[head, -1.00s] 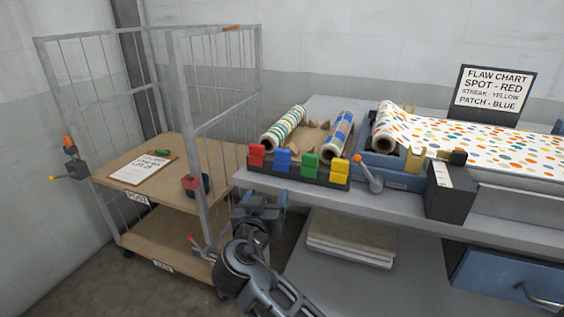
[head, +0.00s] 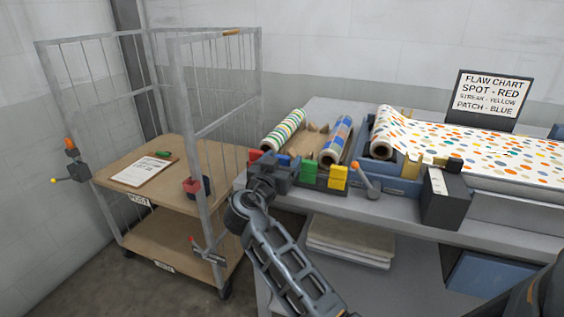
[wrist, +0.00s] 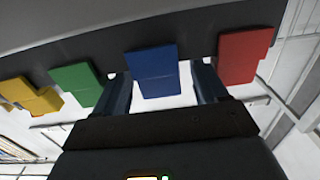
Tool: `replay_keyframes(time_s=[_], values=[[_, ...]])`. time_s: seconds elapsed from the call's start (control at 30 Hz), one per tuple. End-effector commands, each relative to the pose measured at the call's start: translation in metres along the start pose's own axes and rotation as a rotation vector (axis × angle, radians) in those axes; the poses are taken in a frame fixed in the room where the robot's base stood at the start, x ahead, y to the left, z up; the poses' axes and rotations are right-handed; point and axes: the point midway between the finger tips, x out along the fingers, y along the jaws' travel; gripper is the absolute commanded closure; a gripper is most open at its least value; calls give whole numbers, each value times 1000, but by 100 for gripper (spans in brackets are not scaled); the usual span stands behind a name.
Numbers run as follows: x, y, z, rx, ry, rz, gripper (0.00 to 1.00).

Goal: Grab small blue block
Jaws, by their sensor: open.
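The small blue block (wrist: 153,72) sits in the dark rack, between a green block (wrist: 77,85) and a red block (wrist: 243,55) in the wrist view. My gripper (wrist: 161,84) is open, with one finger on each side of the blue block. I cannot tell whether either finger touches it. In the head view my gripper (head: 276,172) is at the rack's left part and covers most of the blue block. The green block (head: 309,172) and yellow block (head: 338,177) show to the right, and the red block (head: 255,155) to the left.
The dark rack (head: 322,184) stands at the table's front edge. Behind it lie a striped roll (head: 284,129) and a blue-patterned roll (head: 337,138). An orange-tipped lever (head: 365,180) stands to the right. A wire cart (head: 190,143) stands to the left.

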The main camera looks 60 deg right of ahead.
Motion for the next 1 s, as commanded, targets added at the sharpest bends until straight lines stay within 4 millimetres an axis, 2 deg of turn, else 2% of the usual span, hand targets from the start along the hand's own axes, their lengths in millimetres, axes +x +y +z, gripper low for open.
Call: replay_keyframes(time_s=[0.2,0.77,1.0], values=[[1,0,0,0,0,0,28],[1,0,0,0,0,0,80],[1,0,0,0,0,0,82]])
